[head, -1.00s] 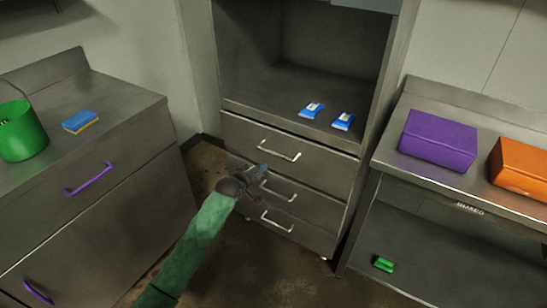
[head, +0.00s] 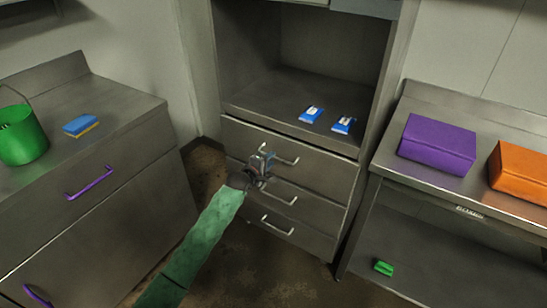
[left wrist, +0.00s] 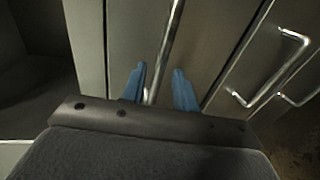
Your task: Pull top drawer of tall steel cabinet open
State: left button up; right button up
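The tall steel cabinet (head: 232,60) stands at the centre, with three stacked drawers under an open bay. The top drawer (head: 325,172) looks flush with the cabinet front, and its bar handle (head: 284,158) is partly covered by my left gripper. My left gripper (head: 263,158) is at the left end of that handle. In the left wrist view its two blue fingers (left wrist: 160,88) are apart, with the top handle's bar (left wrist: 172,45) running between them. I see a gap beside the bar, so the fingers do not appear closed on it. My right gripper is not in view.
The middle drawer handle (head: 278,196) and bottom drawer handle (head: 277,227) lie just below. Blue-white packets (head: 343,125) lie in the bay. A counter with a green bucket (head: 22,140) is left; a table with a purple box (head: 437,145) is right. Floor before the drawers is clear.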

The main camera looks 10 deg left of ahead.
pick_arm(q)
jog(key=shift+x, duration=1.6)
jog(key=shift+c, duration=0.4)
grip_shut()
